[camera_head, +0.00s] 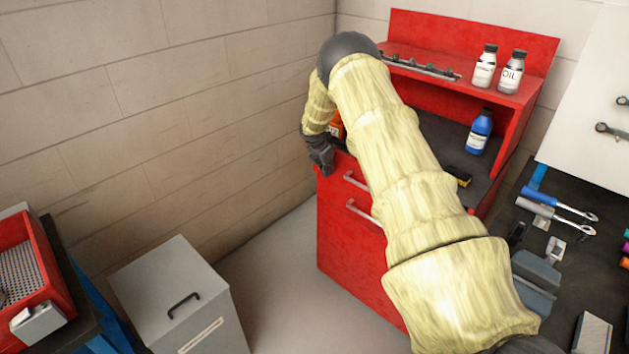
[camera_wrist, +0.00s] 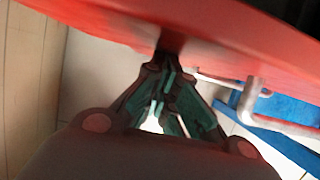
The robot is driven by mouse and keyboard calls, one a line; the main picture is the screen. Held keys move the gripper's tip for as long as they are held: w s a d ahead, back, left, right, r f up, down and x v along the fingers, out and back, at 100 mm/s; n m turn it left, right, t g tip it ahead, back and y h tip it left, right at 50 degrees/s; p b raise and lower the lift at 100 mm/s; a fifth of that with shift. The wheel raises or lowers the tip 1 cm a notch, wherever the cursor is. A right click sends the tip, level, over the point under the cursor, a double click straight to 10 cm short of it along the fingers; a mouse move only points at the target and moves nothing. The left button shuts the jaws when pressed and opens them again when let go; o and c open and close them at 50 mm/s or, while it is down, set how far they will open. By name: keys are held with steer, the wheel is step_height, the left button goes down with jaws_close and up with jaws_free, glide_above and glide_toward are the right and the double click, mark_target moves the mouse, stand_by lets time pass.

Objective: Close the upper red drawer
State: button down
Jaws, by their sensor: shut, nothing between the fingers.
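The red drawer cabinet (camera_head: 350,260) stands in the middle, with two silver handles on its front. The upper drawer (camera_head: 338,168) carries the upper handle (camera_head: 355,181); my arm covers its right part, and I cannot tell how far it is open. My gripper (camera_head: 328,172) is shut and empty at the top left corner of the drawer front, left of the upper handle. In the wrist view, my closed fingertips (camera_wrist: 168,62) meet the edge of a red panel (camera_wrist: 225,50), apparently touching it. A silver handle (camera_wrist: 280,122) shows to their right.
White bottles (camera_head: 484,68) stand on the cabinet's red shelf, a blue bottle (camera_head: 480,132) below. A grey bin (camera_head: 180,295) and a red crate (camera_head: 25,270) are at left. A dark bench (camera_head: 570,250) with tools is at right. Floor left of the cabinet is clear.

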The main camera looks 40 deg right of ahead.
steer(key=d, duration=0.3)
steer(key=shift+w+d+r+b, duration=0.15)
steer(key=shift+w+d+b, duration=0.1)
steer(key=shift+w+b, duration=0.05)
steer(key=shift+d+r, duration=0.1)
steer(key=shift+r, duration=0.05)
steer(key=s+a+r+b, duration=0.1)
steer(key=a+r, duration=0.7)
steer(key=shift+s+r+b, duration=0.15)
steer(key=shift+r+b, duration=0.15)
stand_by(0.4)
